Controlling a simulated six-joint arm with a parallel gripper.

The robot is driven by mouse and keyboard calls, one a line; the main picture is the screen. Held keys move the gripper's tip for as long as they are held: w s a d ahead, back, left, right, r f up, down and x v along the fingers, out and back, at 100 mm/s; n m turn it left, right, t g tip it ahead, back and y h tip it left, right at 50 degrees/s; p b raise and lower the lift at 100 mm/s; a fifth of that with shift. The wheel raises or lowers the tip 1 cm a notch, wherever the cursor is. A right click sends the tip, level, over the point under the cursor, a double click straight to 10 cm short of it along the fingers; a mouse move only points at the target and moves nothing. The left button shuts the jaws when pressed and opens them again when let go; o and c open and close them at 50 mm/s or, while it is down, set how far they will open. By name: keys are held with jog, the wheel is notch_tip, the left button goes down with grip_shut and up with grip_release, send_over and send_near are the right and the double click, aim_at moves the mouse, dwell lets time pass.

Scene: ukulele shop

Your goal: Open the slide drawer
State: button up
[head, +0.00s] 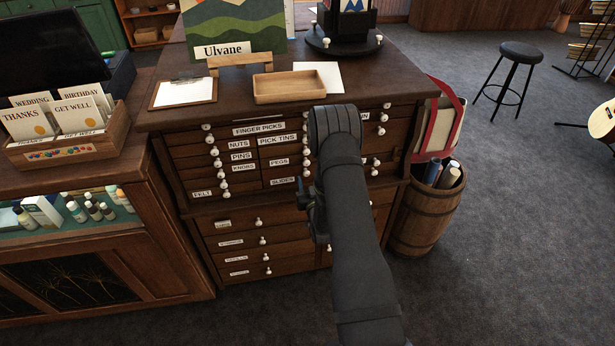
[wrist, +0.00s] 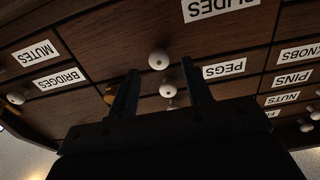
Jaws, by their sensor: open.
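The slide drawer is in the dark wooden cabinet; its white "SLIDES" label shows low in the middle column in the head view (head: 283,182) and upside down at the top of the wrist view (wrist: 220,8). A round white knob (wrist: 158,60), seemingly this drawer's, appears between my gripper's fingertips (wrist: 160,67) in the wrist view. The fingers are apart, and I cannot tell whether they reach around the knob. The drawer front looks flush with its neighbours. In the head view my arm hides the gripper's tips and part of the cabinet front.
Close by are the "PEGS" drawer knob (wrist: 168,90) and several other white knobs. The cabinet top holds a wooden tray (head: 290,86) and a clipboard (head: 184,92). A barrel (head: 425,216) stands at the right. Floor is clear in front.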

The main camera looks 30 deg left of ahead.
jog(key=shift+x, duration=1.4)
grip_shut()
jog(key=v, duration=2.4)
jog(key=shift+s+d, duration=0.2)
jog(key=shift+r, duration=0.1)
grip_release()
jog(key=shift+r, duration=0.1)
